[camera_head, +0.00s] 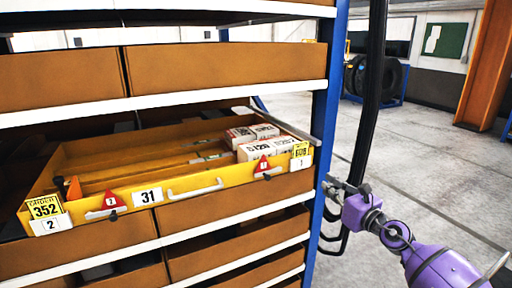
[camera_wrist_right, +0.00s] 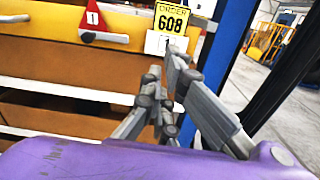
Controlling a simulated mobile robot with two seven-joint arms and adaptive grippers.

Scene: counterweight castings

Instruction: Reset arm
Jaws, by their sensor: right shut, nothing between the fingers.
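My right gripper (camera_head: 334,189) is at the right side of the blue rack post in the head view, at the end of my purple arm. In the right wrist view its grey fingers (camera_wrist_right: 169,72) are shut with nothing between them. They point at the right front corner of the yellow drawer, near the yellow order card 608 (camera_wrist_right: 172,17). I cannot tell whether they touch the drawer or post. My left gripper is not in view.
The yellow drawer (camera_head: 236,183) stands pulled out from the rack, with white boxes (camera_head: 262,147) in its back right. A blue post (camera_head: 322,130) bounds the rack. Open concrete floor (camera_head: 440,165) lies to the right, before an orange column (camera_head: 484,65).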

